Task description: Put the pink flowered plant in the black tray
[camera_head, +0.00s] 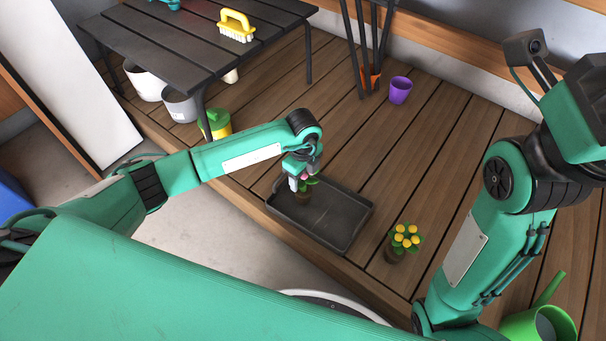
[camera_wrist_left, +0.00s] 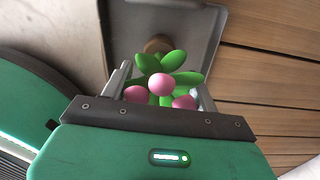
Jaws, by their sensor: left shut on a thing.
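The pink flowered plant (camera_head: 304,192) has green leaves, pink blooms and a small brown pot. It is at the left part of the black tray (camera_head: 345,222), which lies on the wooden deck. My left gripper (camera_head: 303,178) is shut on the plant from above. In the left wrist view the plant (camera_wrist_left: 160,85) sits between the two fingers (camera_wrist_left: 160,90), with the tray (camera_wrist_left: 205,30) behind its pot. I cannot tell whether the pot touches the tray floor. My right arm shows at the right, but its gripper is out of view.
A yellow flowered plant (camera_head: 404,240) stands on the deck right of the tray. A green watering can (camera_head: 540,322) is at the lower right. A purple pot (camera_head: 400,90) and a dark slatted table (camera_head: 190,45) with a yellow brush (camera_head: 236,25) are farther back.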

